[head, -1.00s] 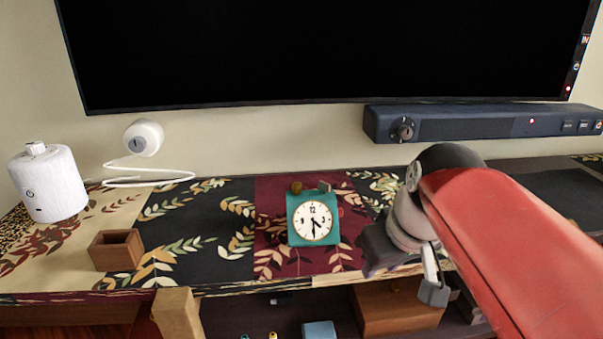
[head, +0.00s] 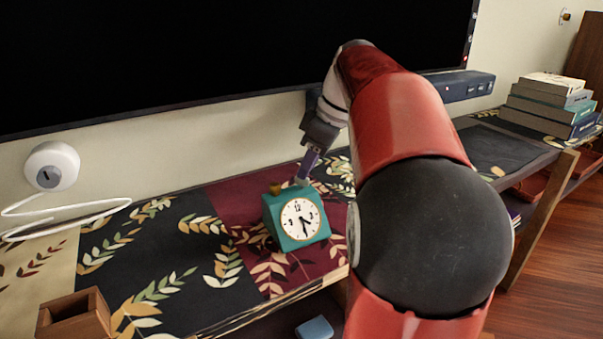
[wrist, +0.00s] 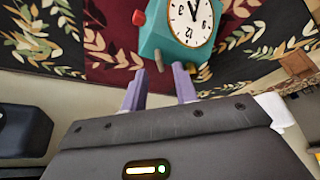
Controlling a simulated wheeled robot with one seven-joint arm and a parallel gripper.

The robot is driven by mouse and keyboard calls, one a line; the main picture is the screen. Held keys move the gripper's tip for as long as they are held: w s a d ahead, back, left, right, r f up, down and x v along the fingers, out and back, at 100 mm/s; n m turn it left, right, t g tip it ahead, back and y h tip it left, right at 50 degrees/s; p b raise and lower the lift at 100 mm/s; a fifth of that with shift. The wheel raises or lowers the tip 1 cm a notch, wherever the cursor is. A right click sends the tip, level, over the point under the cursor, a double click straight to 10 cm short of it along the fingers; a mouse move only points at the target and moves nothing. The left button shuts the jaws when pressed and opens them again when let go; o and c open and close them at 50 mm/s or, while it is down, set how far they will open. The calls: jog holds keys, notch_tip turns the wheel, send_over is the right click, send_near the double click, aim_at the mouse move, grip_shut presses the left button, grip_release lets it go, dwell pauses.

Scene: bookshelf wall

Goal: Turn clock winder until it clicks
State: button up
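A teal clock (head: 290,222) with a white dial stands on the patterned shelf top; in the wrist view it appears inverted (wrist: 180,38). Its top carries a gold knob (head: 275,188) and a small grey piece (wrist: 158,60); a red knob (wrist: 138,17) is on its side. I cannot tell which one is the winder. My gripper (wrist: 158,70) points down at the clock's top from behind. Its two purple fingers are apart, with the grey piece between or just beyond their tips. Contact is unclear.
A large black screen (head: 200,50) hangs behind the shelf, with a dark soundbar (head: 460,86) below it. A wooden box (head: 75,318) stands left of the clock, and a white round device (head: 52,166) with a cable is at far left. Stacked books (head: 550,105) lie right.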

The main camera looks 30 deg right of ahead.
jog(key=shift+x, duration=1.3)
grip_shut()
